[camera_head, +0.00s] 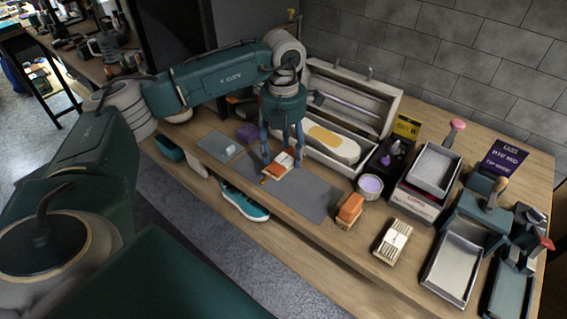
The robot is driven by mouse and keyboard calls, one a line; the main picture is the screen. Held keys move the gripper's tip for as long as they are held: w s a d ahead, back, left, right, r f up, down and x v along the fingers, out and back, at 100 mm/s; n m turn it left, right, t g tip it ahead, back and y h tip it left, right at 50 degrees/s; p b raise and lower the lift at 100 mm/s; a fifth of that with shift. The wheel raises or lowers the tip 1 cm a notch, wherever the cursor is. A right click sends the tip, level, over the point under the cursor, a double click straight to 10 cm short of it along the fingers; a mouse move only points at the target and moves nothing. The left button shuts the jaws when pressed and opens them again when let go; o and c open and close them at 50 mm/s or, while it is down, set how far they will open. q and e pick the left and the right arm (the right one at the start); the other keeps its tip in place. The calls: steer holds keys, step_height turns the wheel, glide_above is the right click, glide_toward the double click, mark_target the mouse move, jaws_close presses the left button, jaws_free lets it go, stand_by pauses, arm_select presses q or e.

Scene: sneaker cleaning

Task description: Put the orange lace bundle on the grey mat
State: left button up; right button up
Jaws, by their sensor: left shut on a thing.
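The orange lace bundle (284,160) has a pale band and shows between the fingers of my left gripper (282,161). The gripper points down and is shut on the bundle. The bundle appears over the far left part of the dark grey mat (308,196) on the bench. I cannot tell whether it touches the mat or hangs just above it. The fingers hide part of the bundle. My right gripper is not in view.
An open case (375,108) stands behind the mat. A smaller grey pad (213,146) lies to the left. An orange-topped brush (349,209), a lilac tub (370,186) and a beige lace bundle (392,241) stand to the right. A teal sneaker (246,204) is at the front.

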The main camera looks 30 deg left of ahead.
mark_target(283, 158)
arm_select(q)
step_height(283, 158, down, 5)
steer(key=shift+p, duration=0.4)
steer(key=shift+w+f, duration=0.1)
steer(key=shift+f, duration=0.15)
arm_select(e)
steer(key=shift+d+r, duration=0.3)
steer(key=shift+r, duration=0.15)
arm_select(q)
steer(key=shift+f, duration=0.15)
steer(key=o, duration=1.1)
steer(key=shift+o, duration=0.2)
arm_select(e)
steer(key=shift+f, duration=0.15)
